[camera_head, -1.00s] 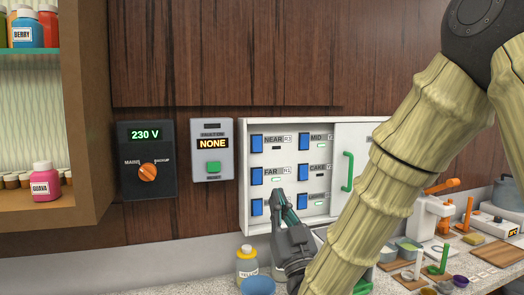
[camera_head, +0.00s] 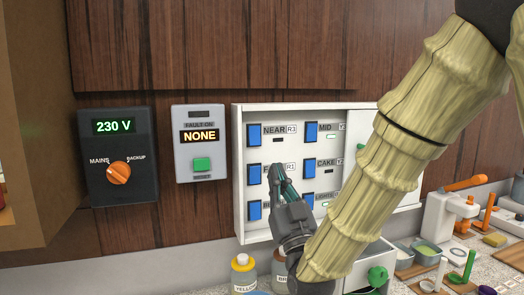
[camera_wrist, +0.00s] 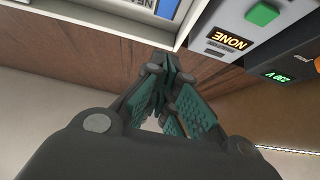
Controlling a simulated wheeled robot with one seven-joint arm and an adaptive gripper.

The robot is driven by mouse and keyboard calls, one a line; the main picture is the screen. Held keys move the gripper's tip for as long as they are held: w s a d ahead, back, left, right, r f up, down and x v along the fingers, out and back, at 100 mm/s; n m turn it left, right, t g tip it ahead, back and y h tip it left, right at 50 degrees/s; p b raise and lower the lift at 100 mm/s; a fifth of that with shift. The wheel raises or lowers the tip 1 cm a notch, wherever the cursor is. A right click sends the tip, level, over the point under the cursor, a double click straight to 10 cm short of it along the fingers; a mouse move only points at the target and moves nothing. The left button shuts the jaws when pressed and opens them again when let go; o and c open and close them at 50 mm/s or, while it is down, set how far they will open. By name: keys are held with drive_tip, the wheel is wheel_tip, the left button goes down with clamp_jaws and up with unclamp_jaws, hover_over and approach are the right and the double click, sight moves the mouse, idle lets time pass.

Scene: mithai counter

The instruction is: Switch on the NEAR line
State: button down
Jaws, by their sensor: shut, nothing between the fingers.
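The NEAR switch (camera_head: 254,134) is a blue rocker at the top left of the white switch panel (camera_head: 238,170). The small lamp (camera_head: 276,140) under its label looks dark. My gripper (camera_head: 277,168) is shut and empty. Its fingertips are in front of the second row, below and right of the NEAR switch, and cover part of the FAR label. I cannot tell whether they touch the panel. In the wrist view, the shut fingers (camera_wrist: 167,65) point toward the wall below the panel edge; the NEAR switch is not recognisable there.
Other blue switches sit close by: FAR (camera_head: 254,172), MID (camera_head: 311,131), CAKE (camera_head: 310,168). Left of the panel are the fault box (camera_head: 201,140) with a green reset button, reading NONE, and the 230 V box (camera_head: 118,150) with an orange knob. Bottles (camera_head: 243,275) stand below.

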drive_tip(key=w, duration=0.1)
drive_tip(key=p, duration=0.4)
approach(255, 132)
wheel_tip(255, 132, up, 3)
drive_tip(key=s, duration=0.3)
drive_tip(key=w+p, duration=0.1)
drive_tip(key=w, duration=0.3)
drive_tip(key=w+a+p, duration=0.1)
drive_tip(key=w, duration=0.1)
drive_tip(key=shift+w+p, duration=0.25)
drive_tip(key=shift+p, duration=0.1)
drive_tip(key=shift+s, duration=0.1)
